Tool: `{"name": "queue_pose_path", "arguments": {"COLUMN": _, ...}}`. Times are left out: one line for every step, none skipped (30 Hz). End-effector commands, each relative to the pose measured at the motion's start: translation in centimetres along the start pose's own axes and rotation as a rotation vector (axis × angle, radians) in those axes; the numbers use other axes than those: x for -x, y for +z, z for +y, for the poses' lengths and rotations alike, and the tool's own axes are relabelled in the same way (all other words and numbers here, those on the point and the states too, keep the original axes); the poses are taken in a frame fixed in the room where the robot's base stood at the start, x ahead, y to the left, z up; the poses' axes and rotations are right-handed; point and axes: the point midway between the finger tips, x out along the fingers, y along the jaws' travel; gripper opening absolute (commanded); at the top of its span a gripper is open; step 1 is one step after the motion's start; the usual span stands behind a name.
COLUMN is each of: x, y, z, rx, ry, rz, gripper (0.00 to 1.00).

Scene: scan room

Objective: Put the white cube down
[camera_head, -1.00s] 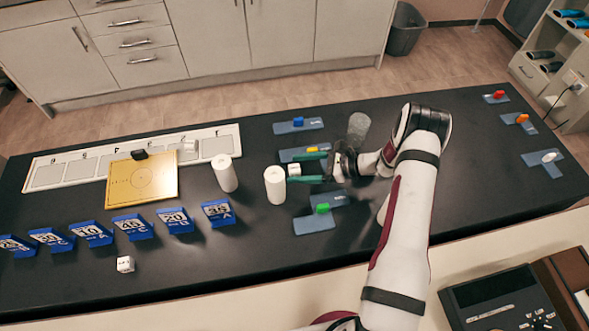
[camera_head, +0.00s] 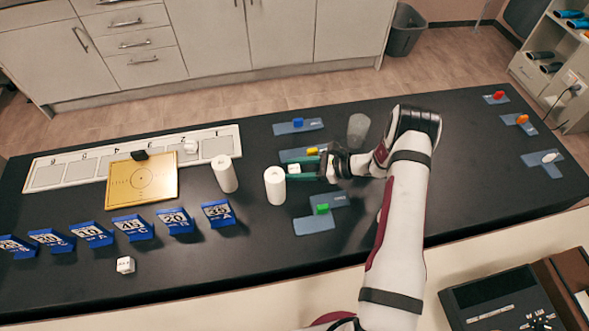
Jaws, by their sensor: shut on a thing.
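My gripper is shut on the cube and points left. I cannot tell whether the cube touches the black table or is slightly raised. A second white cube (camera_head: 125,265) with markings lies near the front left edge. A third white cube (camera_head: 190,147) sits on the long numbered white board (camera_head: 75,172).
Two white cylinders, one (camera_head: 275,186) near my fingertips and one (camera_head: 224,174) farther left, stand upright. A clear cup (camera_head: 358,128) stands behind my wrist. A gold plate (camera_head: 120,185), several blue number blocks (camera_head: 175,220) and blue pads with coloured pieces lie on the black table (camera_head: 250,265).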

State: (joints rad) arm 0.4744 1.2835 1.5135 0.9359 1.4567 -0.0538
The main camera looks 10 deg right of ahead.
Motion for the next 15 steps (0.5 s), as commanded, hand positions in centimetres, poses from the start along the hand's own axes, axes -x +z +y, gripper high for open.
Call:
{"name": "queue_pose_path", "arguments": {"x": 0.1, "y": 0.1, "z": 0.0, "rx": 0.000, "ry": 0.000, "rz": 0.000, "gripper": 0.00}}
{"name": "queue_pose_path", "arguments": {"x": 0.1, "y": 0.2, "z": 0.0, "rx": 0.001, "ry": 0.000, "rz": 0.000, "gripper": 0.00}}
{"name": "queue_pose_path", "arguments": {"x": 0.2, "y": 0.5, "z": 0.0, "rx": 0.001, "ry": -0.001, "rz": 0.000, "gripper": 0.00}}
{"name": "queue_pose_path", "arguments": {"x": 0.3, "y": 0.8, "z": 0.0, "rx": 0.001, "ry": -0.001, "rz": 0.000, "gripper": 0.00}}
{"name": "queue_pose_path", "arguments": {"x": 0.5, "y": 1.1, "z": -0.1, "rx": 0.002, "ry": -0.001, "rz": 0.000, "gripper": 0.00}}
{"name": "queue_pose_path", "arguments": {"x": 0.7, "y": 1.6, "z": -0.1, "rx": 0.003, "ry": -0.001, "rz": 0.000, "gripper": 0.00}}
{"name": "queue_pose_path", "arguments": {"x": 0.9, "y": 2.1, "z": -0.1, "rx": 0.002, "ry": -0.001, "rz": -0.001, "gripper": 0.00}}
{"name": "queue_pose_path", "arguments": {"x": 1.1, "y": 2.6, "z": -0.1, "rx": 0.003, "ry": -0.002, "rz": -0.001, "gripper": 0.00}}
{"name": "queue_pose_path", "arguments": {"x": 1.4, "y": 3.4, "z": -0.1, "rx": 0.003, "ry": -0.002, "rz": -0.001, "gripper": 0.00}}
{"name": "queue_pose_path", "arguments": {"x": 1.7, "y": 4.0, "z": -0.1, "rx": 0.003, "ry": -0.001, "rz": -0.001, "gripper": 0.00}}
{"name": "queue_pose_path", "arguments": {"x": 2.5, "y": 4.0, "z": 0.0, "rx": 0.002, "ry": -0.004, "rz": 0.000, "gripper": 0.00}}
{"name": "queue_pose_path", "arguments": {"x": 3.5, "y": 4.0, "z": 0.1, "rx": 0.000, "ry": -0.005, "rz": -0.001, "gripper": 0.00}}
{"name": "queue_pose_path", "arguments": {"x": 4.3, "y": 4.2, "z": 0.2, "rx": -0.001, "ry": -0.005, "rz": -0.001, "gripper": 0.00}}
{"name": "queue_pose_path", "arguments": {"x": 5.1, "y": 4.3, "z": 0.3, "rx": 0.001, "ry": -0.005, "rz": 0.000, "gripper": 0.00}}
{"name": "queue_pose_path", "arguments": {"x": 6.2, "y": 4.4, "z": 0.4, "rx": 0.001, "ry": -0.005, "rz": -0.001, "gripper": 0.00}}
